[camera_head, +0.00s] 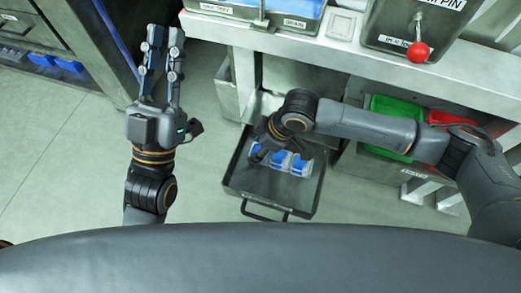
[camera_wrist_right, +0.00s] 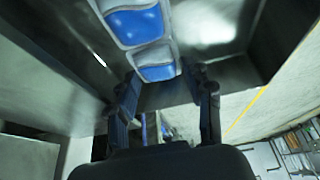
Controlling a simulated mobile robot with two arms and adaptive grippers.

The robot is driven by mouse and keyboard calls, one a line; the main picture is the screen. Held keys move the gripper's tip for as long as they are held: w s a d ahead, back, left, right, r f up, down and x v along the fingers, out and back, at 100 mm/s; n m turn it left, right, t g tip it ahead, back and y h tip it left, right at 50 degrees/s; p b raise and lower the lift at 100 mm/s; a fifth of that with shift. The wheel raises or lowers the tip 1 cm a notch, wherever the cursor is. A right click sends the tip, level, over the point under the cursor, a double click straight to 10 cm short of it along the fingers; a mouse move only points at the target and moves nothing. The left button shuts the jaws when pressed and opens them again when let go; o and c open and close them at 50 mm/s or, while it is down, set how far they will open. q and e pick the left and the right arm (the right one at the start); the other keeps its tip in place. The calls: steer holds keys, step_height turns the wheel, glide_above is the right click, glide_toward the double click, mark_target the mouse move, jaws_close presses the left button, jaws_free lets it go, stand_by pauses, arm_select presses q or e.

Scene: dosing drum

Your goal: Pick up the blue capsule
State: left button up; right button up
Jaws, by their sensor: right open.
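Blue capsules with clear or whitish casings sit in a row in a dark open drawer-like tray (camera_head: 245,188). One blue capsule (camera_head: 280,160) and another (camera_head: 301,164) show in the head view. The wrist view shows one capsule (camera_wrist_right: 135,22) and a second one (camera_wrist_right: 157,66) nearer the fingers. My right gripper (camera_wrist_right: 163,80) is open, with its fingers apart on either side of the nearer capsule's end; contact cannot be told. In the head view the right wrist partly hides this gripper and the row. My left gripper (camera_head: 164,38) is open and empty over the floor at left.
The tray has raised walls and a front handle (camera_head: 264,210). A workbench (camera_head: 290,47) with labelled bins stands above and behind. A green bin (camera_head: 390,125) and a red bin (camera_head: 450,118) sit under it. Cabinets stand at far left. The floor between is clear.

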steer(key=shift+c, duration=0.4)
steer(key=c, duration=0.3)
steer(key=shift+r, duration=0.1)
